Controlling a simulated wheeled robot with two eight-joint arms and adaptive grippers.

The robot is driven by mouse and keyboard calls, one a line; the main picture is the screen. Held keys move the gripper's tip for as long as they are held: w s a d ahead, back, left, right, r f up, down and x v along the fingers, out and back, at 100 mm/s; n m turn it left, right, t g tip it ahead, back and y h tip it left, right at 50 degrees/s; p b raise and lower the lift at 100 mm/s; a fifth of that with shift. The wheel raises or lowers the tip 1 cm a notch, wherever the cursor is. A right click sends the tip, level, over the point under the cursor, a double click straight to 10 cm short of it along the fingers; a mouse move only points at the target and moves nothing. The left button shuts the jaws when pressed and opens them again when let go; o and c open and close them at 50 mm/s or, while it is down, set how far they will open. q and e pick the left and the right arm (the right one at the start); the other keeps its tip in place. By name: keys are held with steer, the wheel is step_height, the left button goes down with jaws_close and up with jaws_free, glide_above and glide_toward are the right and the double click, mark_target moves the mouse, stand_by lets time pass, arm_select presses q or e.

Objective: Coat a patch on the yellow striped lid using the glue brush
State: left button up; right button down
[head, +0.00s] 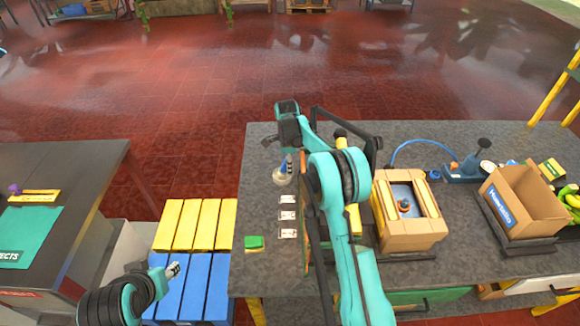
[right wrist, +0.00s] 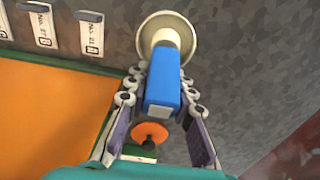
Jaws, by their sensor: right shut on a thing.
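My right gripper (head: 286,158) is shut on the blue handle of the glue brush (right wrist: 163,88), with a finger on each side in the right wrist view. The brush's pale lower end points into a round, whitish pot (right wrist: 142,36), which stands on the grey table in the head view (head: 281,178). The bristles are hidden. A yellow panel with dark lines (head: 195,225) lies low at the left of this table; I cannot tell if it is the striped lid. My left gripper (head: 173,270) hangs over the blue slatted panel (head: 202,290); its jaws are unclear.
White cards (head: 288,215) lie in a row near the pot, with a green block (head: 254,242) nearby. An orange, green-edged surface (right wrist: 50,105) lies beside the cards. Cardboard boxes (head: 408,238) (head: 525,200) stand further right. A dark table (head: 60,160) stands at left.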

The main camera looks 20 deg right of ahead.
steer(key=shift+r+p, duration=1.95)
steer(key=shift+r, duration=1.55)
